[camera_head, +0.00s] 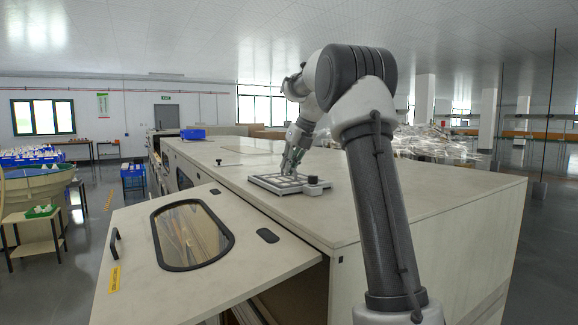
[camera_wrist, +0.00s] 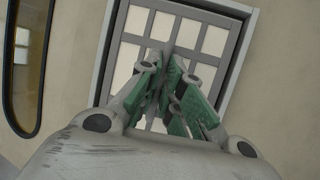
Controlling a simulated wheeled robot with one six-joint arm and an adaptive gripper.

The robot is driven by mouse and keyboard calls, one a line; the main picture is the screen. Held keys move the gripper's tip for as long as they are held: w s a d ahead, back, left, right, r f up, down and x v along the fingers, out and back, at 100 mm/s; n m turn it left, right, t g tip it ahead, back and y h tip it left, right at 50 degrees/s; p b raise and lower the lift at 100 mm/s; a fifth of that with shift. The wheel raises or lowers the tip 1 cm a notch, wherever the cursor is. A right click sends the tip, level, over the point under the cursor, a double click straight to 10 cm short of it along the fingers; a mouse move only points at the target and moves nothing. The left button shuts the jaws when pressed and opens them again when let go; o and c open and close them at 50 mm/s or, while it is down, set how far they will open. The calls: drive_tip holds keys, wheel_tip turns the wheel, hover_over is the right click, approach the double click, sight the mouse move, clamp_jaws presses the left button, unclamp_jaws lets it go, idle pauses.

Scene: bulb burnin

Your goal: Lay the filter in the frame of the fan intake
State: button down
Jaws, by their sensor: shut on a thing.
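The fan intake's pale frame (camera_head: 262,187) lies on the flat top of the long cabinet; its rim also shows in the wrist view (camera_wrist: 246,48). A grey grid with pale panes, which I take for the filter (camera_wrist: 175,22), appears within that rim. My gripper (camera_head: 287,171) points down over the middle of it. In the wrist view my gripper (camera_wrist: 168,62) has its green-padded fingers together at the filter's middle bar, shut on it. The fingers hide the contact. I cannot tell whether the filter rests fully flat in the frame.
A dark knob (camera_head: 312,180) stands at the frame's right side. A sloping panel with an oval window (camera_head: 190,233) juts out at front left. A blue box (camera_head: 192,134) sits farther back.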

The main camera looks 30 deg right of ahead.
drive_tip(key=c, duration=1.6)
unclamp_jaws()
drive_tip(key=v, duration=1.2)
drive_tip(key=shift+d, duration=0.1)
